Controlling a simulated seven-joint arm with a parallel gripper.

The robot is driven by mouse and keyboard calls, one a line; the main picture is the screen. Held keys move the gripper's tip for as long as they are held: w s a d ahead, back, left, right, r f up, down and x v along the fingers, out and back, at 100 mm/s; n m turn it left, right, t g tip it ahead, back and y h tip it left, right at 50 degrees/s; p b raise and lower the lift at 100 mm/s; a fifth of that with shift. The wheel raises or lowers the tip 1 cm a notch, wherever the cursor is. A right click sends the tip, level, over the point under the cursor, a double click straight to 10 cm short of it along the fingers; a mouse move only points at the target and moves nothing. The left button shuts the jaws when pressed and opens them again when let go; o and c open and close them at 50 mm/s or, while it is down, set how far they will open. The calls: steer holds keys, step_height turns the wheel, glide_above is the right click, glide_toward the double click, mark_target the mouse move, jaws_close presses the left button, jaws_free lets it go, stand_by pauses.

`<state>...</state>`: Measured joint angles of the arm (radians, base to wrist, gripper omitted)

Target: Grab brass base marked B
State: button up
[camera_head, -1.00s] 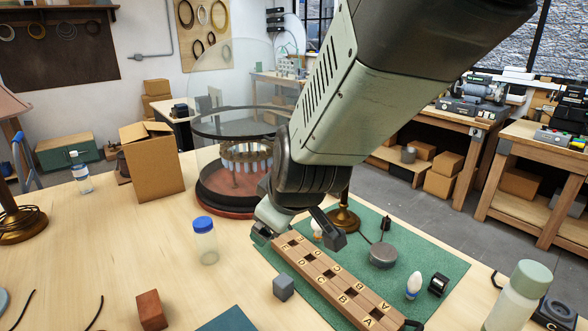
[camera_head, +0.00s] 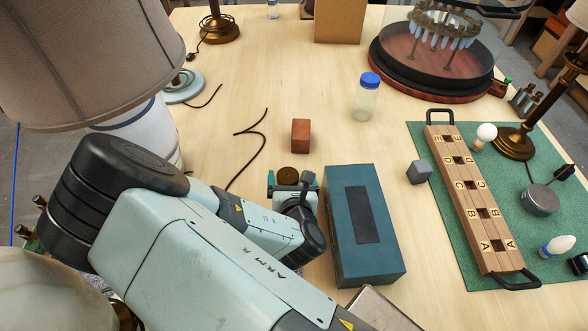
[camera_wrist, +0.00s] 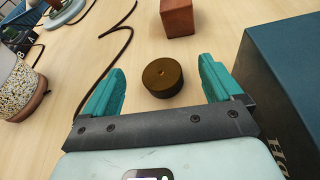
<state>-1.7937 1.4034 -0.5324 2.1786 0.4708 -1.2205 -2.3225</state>
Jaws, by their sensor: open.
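A small round dark brass disc (camera_head: 287,174) lies flat on the table, left of the blue box. It also shows in the wrist view (camera_wrist: 162,77), with a small centre mark; I can see no letter B on it. My gripper (camera_head: 288,184) is open and points at the disc. In the wrist view the teal fingers (camera_wrist: 163,84) stand on either side of the disc, with a gap on each side and nothing held. Brass lamp feet stand at the far left (camera_head: 218,28) and at the right (camera_head: 515,142).
A blue box (camera_head: 390,240) stands close right of my gripper. A red-brown block (camera_head: 300,136) lies beyond the disc, a black cord (camera_head: 250,140) to its left. A lettered wooden rack (camera_head: 465,185) and grey cube (camera_head: 420,172) are farther right. A shaded lamp (camera_head: 90,60) crowds the left.

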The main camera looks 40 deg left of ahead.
mark_target(288, 178)
steer(key=shift+s+d+f+n+g, duration=0.2)
steer(key=shift+s+f+n, duration=0.1)
steer(key=shift+f+n, duration=0.25)
steer(key=shift+s+d+f+n+g, duration=0.15)
steer(key=shift+s+f+n, duration=0.15)
steer(key=shift+f+n, duration=0.2)
steer(key=shift+x, duration=2.35)
